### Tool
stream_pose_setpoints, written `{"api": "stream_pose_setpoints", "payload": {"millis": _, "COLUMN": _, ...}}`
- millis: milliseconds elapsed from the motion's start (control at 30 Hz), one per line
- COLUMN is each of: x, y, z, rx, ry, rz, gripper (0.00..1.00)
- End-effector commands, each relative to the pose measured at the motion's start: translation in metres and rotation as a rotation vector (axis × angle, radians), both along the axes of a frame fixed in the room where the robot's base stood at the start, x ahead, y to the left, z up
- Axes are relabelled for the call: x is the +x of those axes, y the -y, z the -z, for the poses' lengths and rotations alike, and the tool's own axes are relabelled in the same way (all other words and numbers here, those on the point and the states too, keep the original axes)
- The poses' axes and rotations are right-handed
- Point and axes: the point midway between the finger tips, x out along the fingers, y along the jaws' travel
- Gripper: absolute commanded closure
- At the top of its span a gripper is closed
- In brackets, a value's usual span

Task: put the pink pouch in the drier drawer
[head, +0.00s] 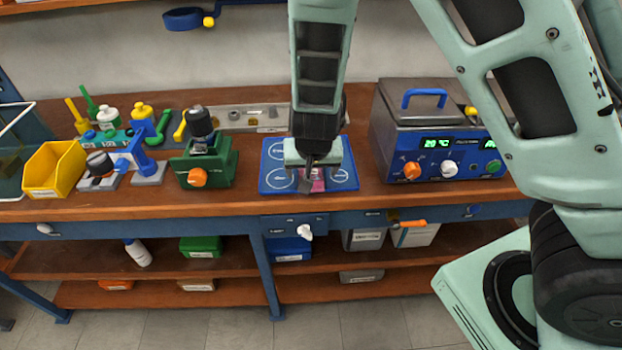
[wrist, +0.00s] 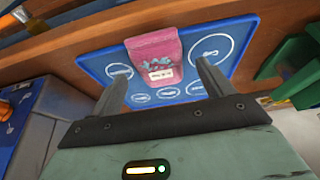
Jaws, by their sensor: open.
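The pink pouch (wrist: 155,55) lies on a blue mat (wrist: 240,62) with white outlines on the bench; it has a small white label. In the head view the pouch (head: 318,180) is partly hidden by my gripper (head: 312,172), which is over the mat. In the wrist view my gripper (wrist: 160,85) is open, its fingers apart on either side of the pouch's near end, with nothing between them that I can see held. Below the bench top, under the mat, is a blue drawer front (head: 285,225) with a white knob (head: 305,232); I cannot tell whether it is the drier drawer.
A grey and blue bath unit (head: 425,130) with a display stands right of the mat. A green device (head: 205,165) with an orange knob and a yellow bin (head: 55,168) stand to the left.

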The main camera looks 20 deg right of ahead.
Motion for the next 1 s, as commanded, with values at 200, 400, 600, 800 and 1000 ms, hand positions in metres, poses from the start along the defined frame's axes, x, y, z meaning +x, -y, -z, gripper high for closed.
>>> {"api": "stream_pose_setpoints", "payload": {"millis": 200, "x": 0.008, "y": 0.003, "z": 0.021, "rx": 0.000, "ry": 0.000, "rz": 0.001, "gripper": 0.20}}
{"api": "stream_pose_setpoints", "payload": {"millis": 400, "x": 0.009, "y": 0.002, "z": 0.021, "rx": 0.000, "ry": 0.001, "rz": -0.001, "gripper": 0.20}}
{"api": "stream_pose_setpoints", "payload": {"millis": 600, "x": 0.008, "y": 0.002, "z": 0.021, "rx": 0.000, "ry": 0.001, "rz": -0.001, "gripper": 0.65}}
{"api": "stream_pose_setpoints", "payload": {"millis": 800, "x": 0.009, "y": 0.002, "z": 0.020, "rx": 0.000, "ry": 0.002, "rz": 0.000, "gripper": 0.91}}
{"api": "stream_pose_setpoints", "payload": {"millis": 1000, "x": 0.009, "y": 0.002, "z": 0.016, "rx": 0.001, "ry": 0.002, "rz": -0.002, "gripper": 0.91}}
